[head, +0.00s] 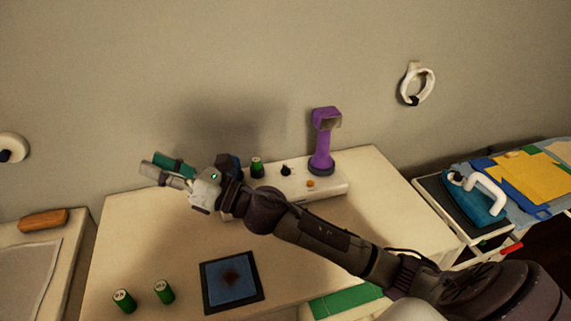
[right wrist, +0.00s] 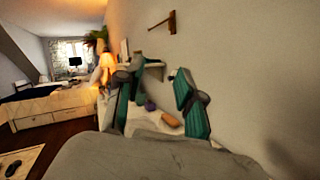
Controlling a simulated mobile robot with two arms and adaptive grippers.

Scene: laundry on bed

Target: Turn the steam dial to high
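A white base unit (head: 335,187) stands on the pale table near the wall. A purple steamer head (head: 322,140) stands upright at its right end. A small black knob (head: 286,169), which looks like the steam dial, sits on its top; its setting is too small to read. An orange button (head: 310,184) is in front of it. My right gripper (head: 163,168) is left of the unit, above the table, pointing left and away from the knob. In the right wrist view its teal fingers (right wrist: 157,85) are apart with nothing between them. My forearm hides the unit's left part. My left gripper is not in view.
A green cylinder (head: 257,167) stands by the unit's left part. Green cylinders (head: 124,301) and a dark framed pad (head: 231,282) are on the table's front left. An ironing board with folded cloths (head: 535,179) is at right. A white ring (head: 417,84) hangs on the wall.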

